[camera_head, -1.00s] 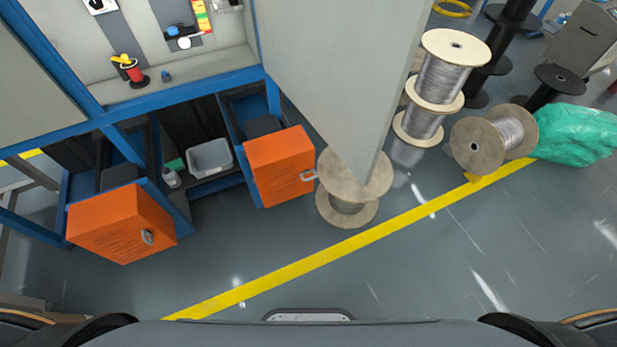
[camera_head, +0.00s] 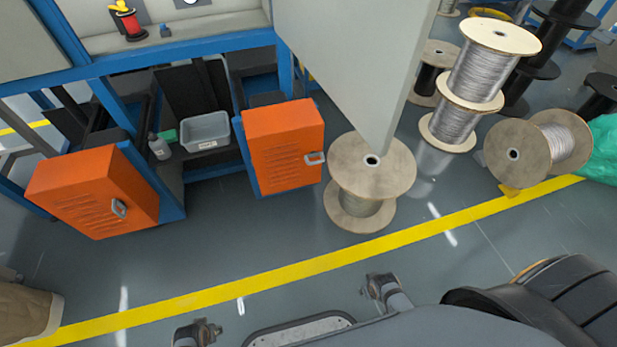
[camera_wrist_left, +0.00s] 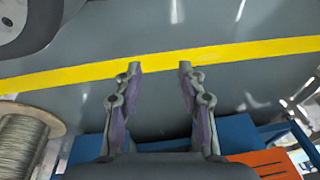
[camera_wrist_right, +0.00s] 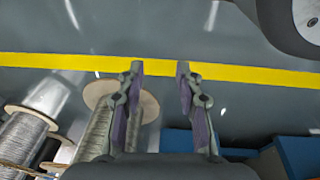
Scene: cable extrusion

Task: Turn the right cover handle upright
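The right orange cover (camera_head: 284,146) hangs low on the blue machine frame. Its grey handle (camera_head: 315,158) is at the cover's right edge and looks roughly sideways. The left orange cover (camera_head: 85,190) has a grey handle (camera_head: 119,208) that looks tilted. My left gripper (camera_head: 197,332) is at the bottom edge of the head view, well away from both covers. It is open and empty in the left wrist view (camera_wrist_left: 160,68). My right gripper (camera_head: 380,285) is below the yellow line, apart from the right cover. It is open and empty in the right wrist view (camera_wrist_right: 160,68).
A wooden spool (camera_head: 372,165) stands just right of the right cover, under the corner of an open grey door panel (camera_head: 350,60). More wire spools (camera_head: 475,80) stand at the right. A grey bin (camera_head: 206,132) sits between the covers. The floor in front is clear.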

